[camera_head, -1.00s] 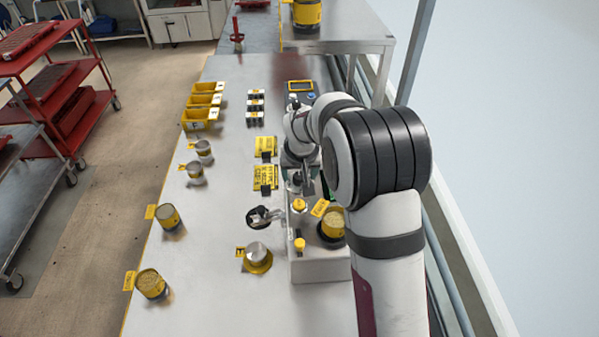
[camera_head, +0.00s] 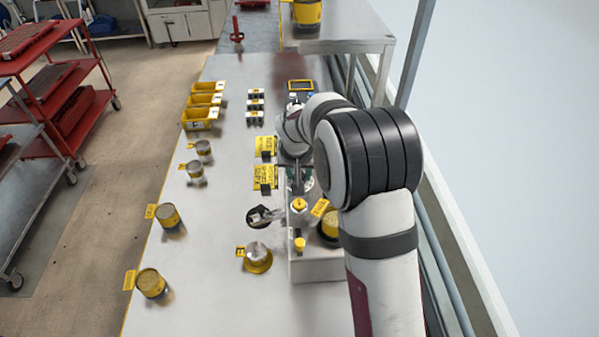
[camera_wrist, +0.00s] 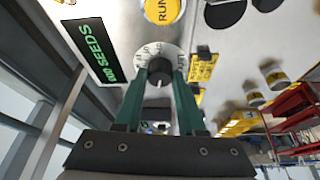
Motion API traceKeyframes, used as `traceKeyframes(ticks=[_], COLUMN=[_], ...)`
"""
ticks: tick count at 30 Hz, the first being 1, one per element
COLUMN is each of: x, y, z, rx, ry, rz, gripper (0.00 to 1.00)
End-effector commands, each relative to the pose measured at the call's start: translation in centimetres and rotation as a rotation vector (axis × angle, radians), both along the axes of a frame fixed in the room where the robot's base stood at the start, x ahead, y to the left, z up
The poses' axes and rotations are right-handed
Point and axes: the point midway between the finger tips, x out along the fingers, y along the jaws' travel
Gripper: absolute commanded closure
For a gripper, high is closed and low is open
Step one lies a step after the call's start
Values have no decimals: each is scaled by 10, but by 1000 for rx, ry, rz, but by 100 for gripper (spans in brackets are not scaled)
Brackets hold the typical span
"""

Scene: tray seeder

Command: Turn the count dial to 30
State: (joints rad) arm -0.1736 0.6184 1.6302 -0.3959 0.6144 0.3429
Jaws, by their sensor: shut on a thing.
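The count dial (camera_wrist: 160,72) shows in the wrist view as a dark round knob on a white scale with small numbers, too blurred and tilted to read. My gripper (camera_wrist: 161,84) has its two green fingers on either side of the knob and is shut on it. A green-lit display (camera_wrist: 94,50) reading "SEEDS" is left of the dial; its digits are hard to read. In the head view my gripper (camera_head: 298,187) is down at the back of the seeder (camera_head: 318,268), and my arm hides part of it.
A yellow RUN button (camera_wrist: 162,9) is beyond the dial. Yellow label cards (camera_head: 265,177) stand left of the gripper. Yellow bins (camera_head: 200,118) and several tins, one of them nearby (camera_head: 152,283), stand along the bench's left side.

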Motion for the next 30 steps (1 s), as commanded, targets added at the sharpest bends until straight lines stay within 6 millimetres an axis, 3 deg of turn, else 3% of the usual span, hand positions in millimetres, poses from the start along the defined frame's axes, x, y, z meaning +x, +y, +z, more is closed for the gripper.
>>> traceKeyframes(ticks=[30], x=[3], y=[5], z=[0], rx=[1], ry=[1], rz=[-951], gripper=[100])
